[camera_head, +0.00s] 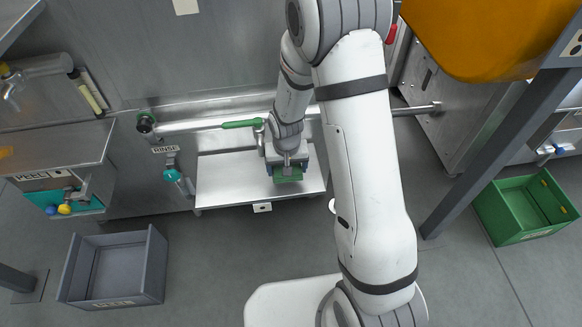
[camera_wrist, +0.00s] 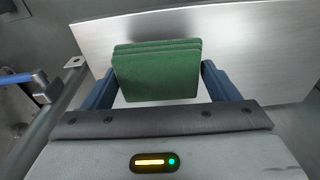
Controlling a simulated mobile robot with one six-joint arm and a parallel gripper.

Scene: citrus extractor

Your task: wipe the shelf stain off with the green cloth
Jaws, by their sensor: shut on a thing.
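My gripper (camera_wrist: 158,88) is shut on the green cloth (camera_wrist: 157,72), a folded stack of several layers between its two blue fingers. In the head view the cloth (camera_head: 288,175) shows below my wrist, over the metal shelf (camera_head: 226,182). The shelf also fills the upper part of the wrist view (camera_wrist: 255,50). I cannot tell whether the cloth touches the shelf. No stain shows on the visible part of the shelf; the area under the cloth and gripper is hidden.
A horizontal pipe with a green sleeve (camera_head: 241,124) runs behind the shelf. A teal spray nozzle (camera_head: 172,175) hangs left of it, under the RINSE label. A grey crate (camera_head: 150,265) stands on the floor at left, a green crate (camera_head: 490,215) at right. A dark post (camera_head: 480,170) stands right.

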